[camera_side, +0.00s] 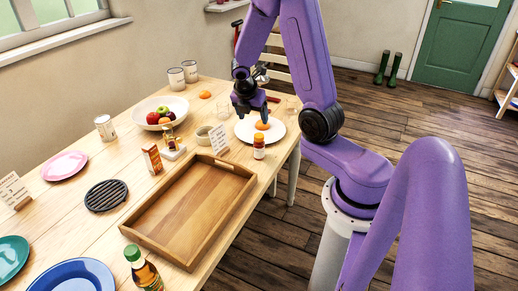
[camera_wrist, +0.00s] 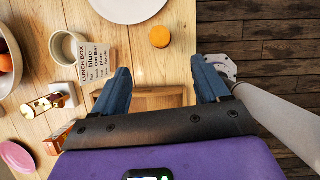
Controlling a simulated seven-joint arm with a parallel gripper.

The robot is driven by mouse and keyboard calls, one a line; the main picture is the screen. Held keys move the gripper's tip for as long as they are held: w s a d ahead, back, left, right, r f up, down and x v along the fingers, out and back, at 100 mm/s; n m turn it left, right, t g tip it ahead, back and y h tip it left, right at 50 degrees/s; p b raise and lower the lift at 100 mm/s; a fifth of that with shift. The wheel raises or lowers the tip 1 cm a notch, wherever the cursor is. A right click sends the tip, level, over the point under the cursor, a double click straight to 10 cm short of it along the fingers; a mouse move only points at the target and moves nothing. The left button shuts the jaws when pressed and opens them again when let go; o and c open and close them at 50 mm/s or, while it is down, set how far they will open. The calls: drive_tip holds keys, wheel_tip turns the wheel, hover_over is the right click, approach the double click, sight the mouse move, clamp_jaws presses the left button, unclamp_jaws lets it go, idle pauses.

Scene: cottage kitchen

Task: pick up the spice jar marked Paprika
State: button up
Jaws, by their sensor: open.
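A small jar with an orange cap (camera_side: 259,148) stands on the table just in front of the white plate. Its label is too small to read, so I cannot confirm it says Paprika. In the wrist view its round orange cap (camera_wrist: 159,37) shows from above, beyond my fingertips. My gripper (camera_side: 251,114) is above the plate area, apart from the jar. In the wrist view my gripper (camera_wrist: 163,72) is open with nothing between its fingers.
The white plate (camera_side: 242,131) holds an orange fruit. A LUNCH BOX card (camera_wrist: 97,62) and a cup (camera_wrist: 69,47) stand left of the capped jar. A wooden tray (camera_side: 146,238), orange box (camera_side: 152,159) and fruit bowl (camera_side: 145,108) are nearby. The table edge is close on the right.

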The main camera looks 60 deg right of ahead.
sight(259, 136)
drive_tip(key=shift+x, duration=8.05)
drive_tip(key=shift+a, duration=0.1)
drive_tip(key=c, duration=1.1)
drive_tip(key=shift+r, duration=0.15)
drive_tip(key=shift+c, duration=0.2)
